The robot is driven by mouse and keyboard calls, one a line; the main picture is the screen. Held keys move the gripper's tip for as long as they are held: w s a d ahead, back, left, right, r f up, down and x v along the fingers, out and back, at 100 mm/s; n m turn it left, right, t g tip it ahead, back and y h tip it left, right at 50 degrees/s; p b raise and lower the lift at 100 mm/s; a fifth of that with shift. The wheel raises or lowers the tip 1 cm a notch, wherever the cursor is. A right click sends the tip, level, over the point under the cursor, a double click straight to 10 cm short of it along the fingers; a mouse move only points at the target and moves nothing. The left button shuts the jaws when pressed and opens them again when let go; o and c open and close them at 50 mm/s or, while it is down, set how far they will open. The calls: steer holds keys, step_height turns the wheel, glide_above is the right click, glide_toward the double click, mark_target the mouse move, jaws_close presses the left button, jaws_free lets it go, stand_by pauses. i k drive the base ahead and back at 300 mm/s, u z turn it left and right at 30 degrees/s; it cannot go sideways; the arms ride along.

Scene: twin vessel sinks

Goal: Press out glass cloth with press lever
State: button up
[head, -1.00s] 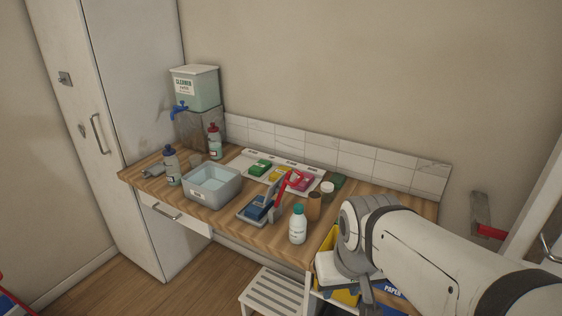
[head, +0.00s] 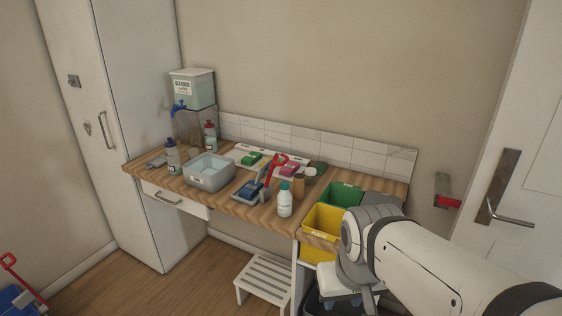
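The press (head: 249,194) stands on the wooden counter, with its red lever (head: 271,171) raised at a slant. A blue folded cloth (head: 249,188) lies in the press; I cannot read a label that says it is the glass cloth. A green cloth (head: 250,158) and a pink cloth (head: 289,170) lie in the white tray behind. My gripper (head: 364,302) hangs low at the right, in front of the bins and well apart from the press. My arm hides part of it, and its fingers are too unclear to tell open from shut.
A grey basin of water (head: 210,179), spray bottles (head: 172,157) and a white bottle (head: 285,204) crowd the counter (head: 230,210). Yellow (head: 322,230) and green (head: 344,194) bins stand at its right end. A white step stool (head: 265,277) stands on the floor below.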

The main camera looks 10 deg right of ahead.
mark_target(267, 170)
steer(key=z, duration=0.3)
steer(key=k, duration=0.15)
steer(key=u, duration=0.45)
steer(key=i, duration=1.2)
steer(key=z, duration=0.05)
